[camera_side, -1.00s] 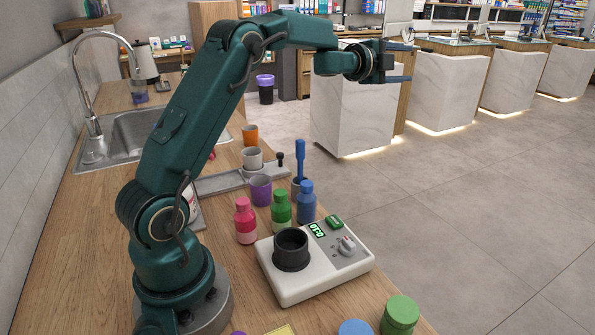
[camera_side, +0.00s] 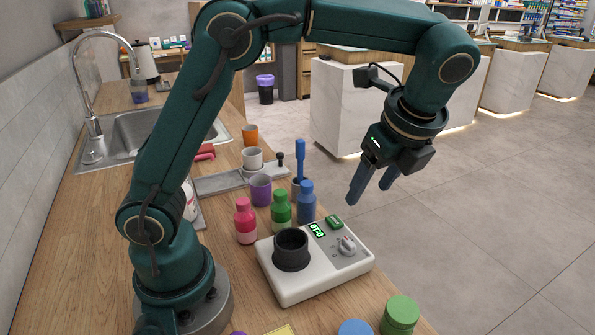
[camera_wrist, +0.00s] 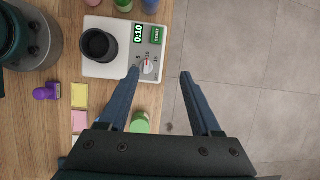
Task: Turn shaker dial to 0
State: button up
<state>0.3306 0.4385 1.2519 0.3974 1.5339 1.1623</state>
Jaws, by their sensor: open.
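The white shaker (camera_side: 318,285) sits on the wooden counter with a black cup holder (camera_side: 291,249) on its left part. Its dial (camera_side: 348,244) is a light knob on the right part, below a green-lit display (camera_side: 317,230) reading 0:10 and a green button (camera_side: 334,222). In the wrist view the dial (camera_wrist: 149,67) lies between and beyond my fingertips, with small printed numbers around it. My gripper (camera_side: 370,193) is open and empty, pointing down, above and to the right of the shaker. It also shows in the wrist view (camera_wrist: 160,72).
Pink (camera_side: 245,221), green (camera_side: 281,212) and blue (camera_side: 306,202) bottles stand just behind the shaker. A green-lidded jar (camera_side: 400,315) stands in front of it. A purple stamp (camera_wrist: 47,91) and sticky notes (camera_wrist: 79,95) lie left in the wrist view. Beyond the counter's right edge is open floor.

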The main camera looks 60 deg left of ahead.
jog(key=s+d, duration=0.1)
jog(key=s, duration=0.1)
send_over(349, 241)
jog(key=d, duration=0.3)
jog(key=shift+m+g, duration=0.3)
jog(key=f, duration=0.6)
jog(key=shift+a+f, duration=0.1)
jog(key=shift+a, duration=0.15)
jog(key=shift+x, duration=2.65)
jog(key=shift+d, duration=0.1)
grip_shut()
